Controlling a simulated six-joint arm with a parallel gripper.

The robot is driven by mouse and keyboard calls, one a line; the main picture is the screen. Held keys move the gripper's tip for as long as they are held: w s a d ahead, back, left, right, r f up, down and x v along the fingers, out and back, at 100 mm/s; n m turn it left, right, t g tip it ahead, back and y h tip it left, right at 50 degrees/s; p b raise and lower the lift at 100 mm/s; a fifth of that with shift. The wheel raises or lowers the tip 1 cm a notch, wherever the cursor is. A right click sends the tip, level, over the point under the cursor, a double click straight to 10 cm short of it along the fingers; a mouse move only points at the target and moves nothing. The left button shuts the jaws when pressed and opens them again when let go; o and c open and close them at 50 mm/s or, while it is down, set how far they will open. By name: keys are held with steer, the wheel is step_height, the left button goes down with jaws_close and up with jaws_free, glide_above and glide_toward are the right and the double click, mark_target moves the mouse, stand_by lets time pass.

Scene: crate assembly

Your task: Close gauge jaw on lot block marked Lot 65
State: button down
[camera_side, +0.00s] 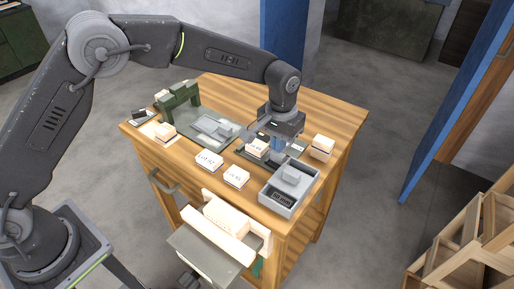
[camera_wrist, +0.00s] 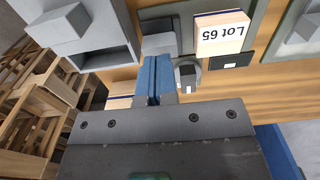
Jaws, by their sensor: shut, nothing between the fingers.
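The lot block marked Lot 65 (camera_wrist: 222,32) is cream with a dark band. It lies on a dark gauge plate, and the side view shows a labelled block (camera_side: 257,147) there. A grey jaw piece (camera_wrist: 157,38) stands beside the block in the wrist view, with a gap between them. My gripper (camera_wrist: 155,75) has blue fingers pressed together and empty, close to the jaw piece and a small round knob (camera_wrist: 188,72). In the side view my gripper (camera_side: 278,146) is just right of the block; its fingertips are partly hidden, and I cannot tell whether they touch the jaw.
Two labelled blocks (camera_side: 208,160) (camera_side: 235,176) lie in front on the wood. Another block (camera_side: 321,147) is at the right. A green arch (camera_side: 180,98) stands at back left.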

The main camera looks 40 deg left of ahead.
steer(key=shift+f, duration=0.8)
steer(key=shift+a+f, duration=0.15)
steer(key=shift+a, duration=0.55)
steer(key=shift+a+f, duration=0.1)
steer(key=shift+a, duration=0.55)
step_height(320, 180, up, 7)
steer(key=shift+r, duration=0.2)
stand_by(1.0)
steer(key=shift+d+r, duration=0.1)
steer(key=s+a+r+t, duration=0.3)
steer(key=s+a+r, duration=0.7)
steer(key=s+r, duration=0.3)
steer(key=s+a+f+t, duration=0.1)
steer(key=s+a, duration=0.1)
steer(key=s, duration=0.6)
steer(key=s+a+f+t, duration=0.1)
steer(key=s+a, duration=0.2)
steer(key=s, duration=0.4)
steer(key=shift+s+t, duration=0.3)
steer(key=shift+s, duration=0.05)
